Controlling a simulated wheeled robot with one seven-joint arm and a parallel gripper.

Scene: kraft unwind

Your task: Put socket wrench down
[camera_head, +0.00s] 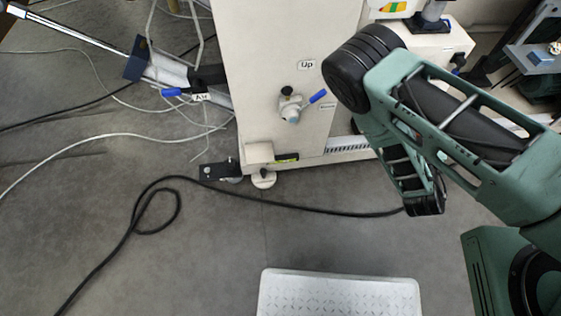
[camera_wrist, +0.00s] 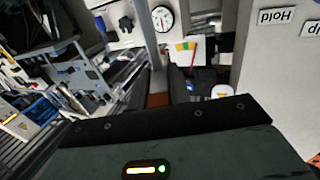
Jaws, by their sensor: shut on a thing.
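In the head view my green arm reaches in front of the machine's right side, and the gripper does not show.
A pale machine cabinet (camera_head: 265,70) with a blue-handled valve (camera_head: 290,107) stands ahead. A white textured tray (camera_head: 340,276) lies on the floor at the bottom. Black cable (camera_head: 130,228) and white cables cross the floor. A round gauge (camera_wrist: 162,18) shows beyond the gripper.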

